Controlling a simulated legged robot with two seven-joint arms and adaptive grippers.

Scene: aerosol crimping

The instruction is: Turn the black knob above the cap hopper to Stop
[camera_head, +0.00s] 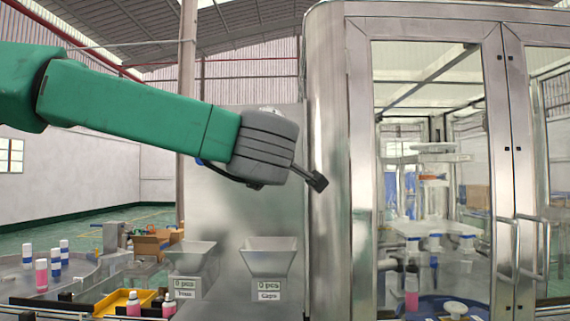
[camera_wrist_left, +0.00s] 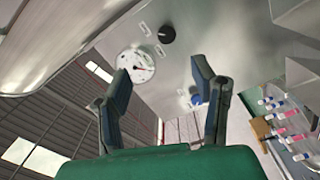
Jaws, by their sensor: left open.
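The black knob (camera_wrist_left: 167,35) sits on the steel panel in the left wrist view, beyond my fingertips and between their lines. Its pointer direction is too small to read. In the head view the knob is hidden behind my left arm. My left gripper (camera_head: 290,183) is raised in front of the panel above the cap hopper (camera_head: 268,262), which bears a "0 pcs" label. In the left wrist view my left gripper (camera_wrist_left: 163,82) is open, its two fingers apart with nothing between them. It appears clear of the knob. My right gripper is not in view.
A round white gauge (camera_wrist_left: 136,64) and a blue part (camera_wrist_left: 196,99) are on the panel near the knob. A second hopper (camera_head: 190,258) stands left of the cap hopper. A steel-framed glass cabinet (camera_head: 331,150) is to the right. A yellow tray (camera_head: 117,300) with bottles is at lower left.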

